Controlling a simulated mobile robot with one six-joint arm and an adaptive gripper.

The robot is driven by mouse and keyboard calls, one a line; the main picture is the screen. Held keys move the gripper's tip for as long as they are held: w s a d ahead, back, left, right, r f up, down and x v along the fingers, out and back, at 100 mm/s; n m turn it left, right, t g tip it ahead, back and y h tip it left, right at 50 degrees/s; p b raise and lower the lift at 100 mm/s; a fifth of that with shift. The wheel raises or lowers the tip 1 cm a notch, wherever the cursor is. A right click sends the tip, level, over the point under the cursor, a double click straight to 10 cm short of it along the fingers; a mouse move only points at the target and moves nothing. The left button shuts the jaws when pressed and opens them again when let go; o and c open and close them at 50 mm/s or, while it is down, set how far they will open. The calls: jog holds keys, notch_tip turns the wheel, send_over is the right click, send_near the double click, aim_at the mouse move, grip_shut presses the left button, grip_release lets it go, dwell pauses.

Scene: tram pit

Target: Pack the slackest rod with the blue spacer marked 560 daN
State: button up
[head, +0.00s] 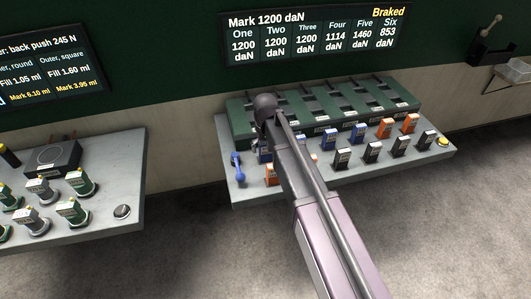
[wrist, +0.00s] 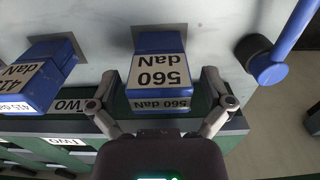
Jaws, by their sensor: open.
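The blue spacer marked 560 daN (wrist: 160,75) stands on the grey bench in the wrist view, its labels upside down. My gripper (wrist: 159,82) is open, with one finger on each side of the spacer; I cannot tell whether either touches it. In the head view my arm hides the gripper and most of that area. The green rod rack (head: 240,120) runs along the back of the bench. The wall board (head: 315,35) reads Six 853 daN, the lowest value; One, Two and Three read 1200, Four 1114, Five 1460.
Another blue spacer (wrist: 40,75) stands close by at left in the wrist view. A blue-handled lever (wrist: 280,60) is at right. Orange, black and blue spacers line the bench, with a yellow button (head: 443,142) at its right end. A second bench (head: 100,215) stands at left.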

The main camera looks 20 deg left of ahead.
dwell(0.3)
jog(key=c, duration=1.3)
jog(key=shift+c, duration=0.2)
jog(key=shift+r, duration=0.1)
notch_tip(320, 180, up, 10)
jog(key=p, duration=1)
jog(key=shift+d, duration=0.1)
